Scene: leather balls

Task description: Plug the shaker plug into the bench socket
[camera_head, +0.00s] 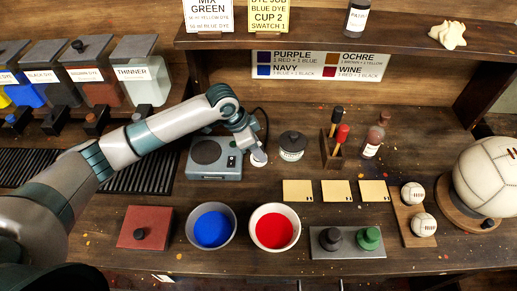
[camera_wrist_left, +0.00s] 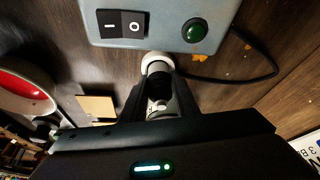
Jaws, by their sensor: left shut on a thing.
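The shaker (camera_head: 214,158) is a grey-blue box with a dark round platform, on the bench left of centre. In the left wrist view its front (camera_wrist_left: 160,22) shows a black I/O switch and a green button. My left gripper (camera_head: 255,150) points down just right of the shaker. It is shut on the shaker plug (camera_wrist_left: 157,66), whose pale round end shows between the fingers. A dark cord (camera_wrist_left: 262,70) loops from there to the shaker's side. A pale disc (camera_head: 259,161) shows below the fingertips; I cannot tell whether it is plug or socket, or whether they touch.
A lidded jar (camera_head: 292,146) stands just right of my left gripper. A blue bowl (camera_head: 212,228) and a red-filled bowl (camera_head: 274,229) stand in front. A wooden brush holder (camera_head: 333,152) and a bottle (camera_head: 374,137) stand farther right. A shelf (camera_head: 320,38) overhangs the back.

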